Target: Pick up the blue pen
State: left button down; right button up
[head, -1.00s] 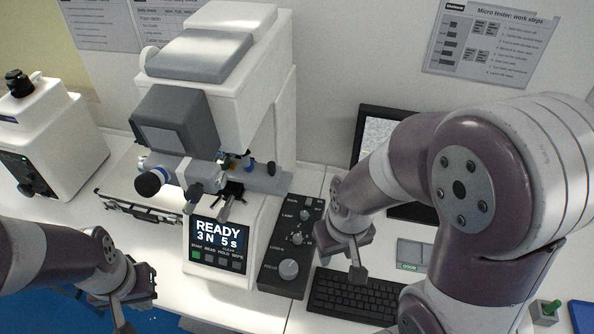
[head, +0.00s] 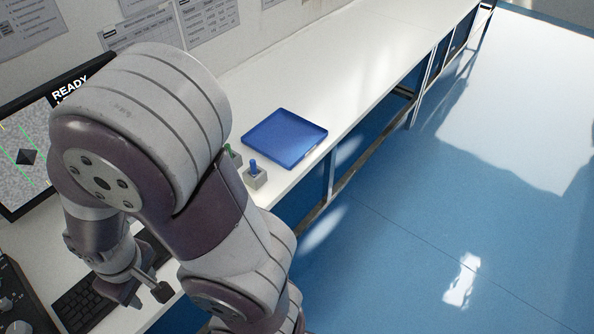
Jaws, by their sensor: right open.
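The blue pen (head: 253,166) stands upright in a small grey holder (head: 255,179) near the front edge of the white bench. Only its short upper part shows above the holder. My right gripper (head: 142,289) is open over the keyboard, to the left of the pen and nearer to me, well apart from it. Nothing shows between its fingers. My right forearm passes between the gripper and the pen. My left gripper is out of view.
A green pen (head: 230,151) in its own holder stands just left of the blue one, partly hidden by my arm. A blue tray (head: 285,138) lies behind them. A monitor (head: 22,160) and keyboard (head: 84,306) are at left. The bench (head: 370,62) beyond the tray is clear.

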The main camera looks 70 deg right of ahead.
aim_at(252, 162)
jog(key=i+z, duration=0.1)
jog(key=z, duration=0.35)
jog(key=i+l+z, duration=0.1)
jog(key=z, duration=0.35)
jog(key=i+z, duration=0.1)
jog(key=z, duration=0.35)
jog(key=i+z, duration=0.1)
jog(key=z, duration=0.3)
jog(key=i+j+z, duration=0.1)
jog(key=z, duration=0.35)
jog(key=j+z, duration=0.15)
jog(key=z, duration=0.3)
jog(key=i, duration=0.05)
